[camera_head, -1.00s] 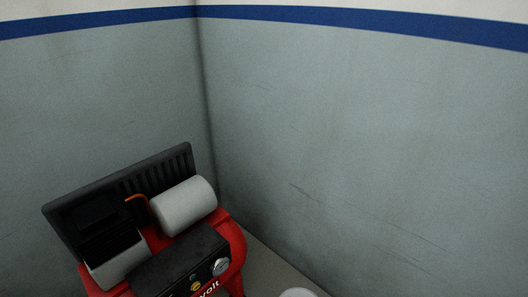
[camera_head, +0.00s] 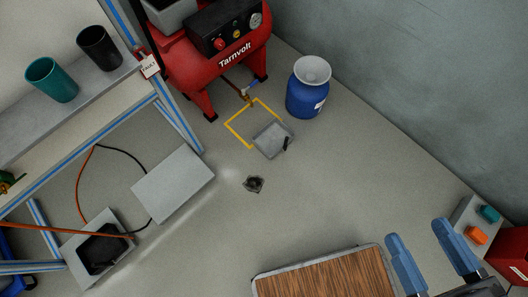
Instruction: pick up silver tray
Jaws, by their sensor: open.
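A small square silver-grey tray (camera_head: 268,143) lies on the floor near the middle of the head view, partly over a yellow marked outline. A small black object (camera_head: 286,144) is at its right edge. A larger plain grey flat panel (camera_head: 172,185) lies to the left, beside the workbench.
A red compressor (camera_head: 215,65) and a blue drum (camera_head: 306,93) stand behind the tray. A workbench (camera_head: 70,117) with two cups is at left. A dark crumpled piece (camera_head: 254,184) lies on the floor. A wood-topped surface (camera_head: 325,275) and blue upright parts (camera_head: 405,262) are in front.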

